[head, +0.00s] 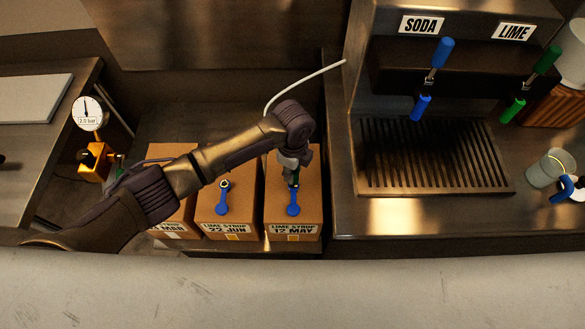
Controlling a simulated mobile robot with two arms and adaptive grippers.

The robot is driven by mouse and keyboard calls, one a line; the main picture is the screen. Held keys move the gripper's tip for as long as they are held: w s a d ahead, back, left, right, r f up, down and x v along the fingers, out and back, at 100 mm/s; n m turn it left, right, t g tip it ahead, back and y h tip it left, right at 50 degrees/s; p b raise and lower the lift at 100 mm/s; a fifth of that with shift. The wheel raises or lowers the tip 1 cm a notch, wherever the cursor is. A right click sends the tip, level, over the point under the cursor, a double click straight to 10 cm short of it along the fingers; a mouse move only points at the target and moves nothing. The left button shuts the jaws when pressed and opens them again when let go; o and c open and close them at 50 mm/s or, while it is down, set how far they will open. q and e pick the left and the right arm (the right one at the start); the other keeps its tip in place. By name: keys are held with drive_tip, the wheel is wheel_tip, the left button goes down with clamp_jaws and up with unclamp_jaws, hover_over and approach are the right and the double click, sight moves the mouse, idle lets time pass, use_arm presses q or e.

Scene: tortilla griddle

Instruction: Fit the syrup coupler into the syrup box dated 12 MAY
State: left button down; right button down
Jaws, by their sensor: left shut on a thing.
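The box labelled LIME SYRUP 12 MAY (309,215) is the rightmost of three cardboard boxes on a low shelf. My left gripper (292,176) points down over this box, just behind the lever, and is shut on a small dark piece, apparently the syrup coupler. The fingers and arm hide most of it and the box's port, so I cannot tell whether they touch. A white hose (305,83) runs from the dispenser side to behind my left wrist. My right gripper is out of view.
A third box (167,152), marked MAR, is partly behind my arm. The dispenser with SODA and LIME taps and its drip grate (430,155) stand right. A gauge (88,112) is at left.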

use_arm(q)
drive_tip(key=shift+f+b, duration=0.45)
drive_tip(key=shift+f, duration=0.4)
drive_tip(key=c, duration=0.8)
unclamp_jaws()
wheel_tip(320, 180, up, 12)
drive_tip(key=shift+f, duration=0.1)
